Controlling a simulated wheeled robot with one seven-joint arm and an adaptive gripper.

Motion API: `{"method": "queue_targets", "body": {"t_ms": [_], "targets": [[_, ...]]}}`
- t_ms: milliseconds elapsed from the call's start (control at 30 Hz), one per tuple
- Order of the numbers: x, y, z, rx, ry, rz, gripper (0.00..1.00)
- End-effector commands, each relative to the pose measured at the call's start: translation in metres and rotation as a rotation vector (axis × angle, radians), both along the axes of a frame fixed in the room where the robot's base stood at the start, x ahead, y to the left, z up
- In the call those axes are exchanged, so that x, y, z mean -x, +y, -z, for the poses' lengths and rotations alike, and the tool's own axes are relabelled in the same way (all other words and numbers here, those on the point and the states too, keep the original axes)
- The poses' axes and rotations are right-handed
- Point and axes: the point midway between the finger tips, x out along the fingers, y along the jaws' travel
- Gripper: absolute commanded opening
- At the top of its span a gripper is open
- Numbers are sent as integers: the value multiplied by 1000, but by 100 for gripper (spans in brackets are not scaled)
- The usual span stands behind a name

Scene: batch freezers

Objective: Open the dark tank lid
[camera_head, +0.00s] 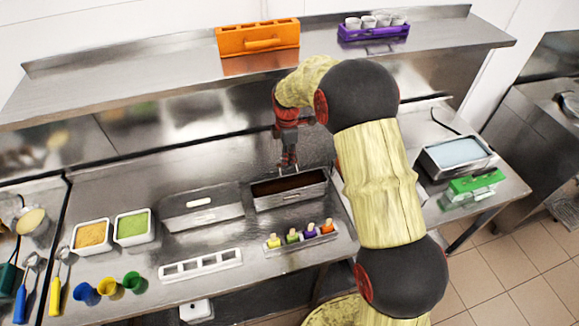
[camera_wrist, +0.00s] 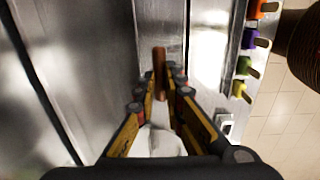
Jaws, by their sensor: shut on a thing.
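The dark tank (camera_head: 300,184) is set in the steel counter, with a dark brown strip showing inside its rim. My gripper (camera_head: 289,163) is over its back edge, pointing down. In the wrist view the fingers (camera_wrist: 165,100) close around a pale, whitish piece (camera_wrist: 158,143) near the palm, which looks like the lid handle. A brown bar-shaped patch (camera_wrist: 160,62) shows beyond the fingertips. The lid's own outline is hard to make out, so I cannot tell how far it is raised.
A second steel lid (camera_head: 190,218) with a white handle lies left of the dark tank. An overhead shelf holds an orange carrier (camera_head: 258,38) and a purple tray (camera_head: 374,32).

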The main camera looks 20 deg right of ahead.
Motion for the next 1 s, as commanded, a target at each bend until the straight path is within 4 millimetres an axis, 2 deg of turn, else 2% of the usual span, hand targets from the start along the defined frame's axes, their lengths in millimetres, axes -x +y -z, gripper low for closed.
{"method": "queue_targets", "body": {"t_ms": [33,733,767,1000], "targets": [[0,0,12,0,7,0,0],[-2,0,17,0,24,0,0],[-2,0,17,0,24,0,9],[-3,0,15,0,21,0,25]]}}
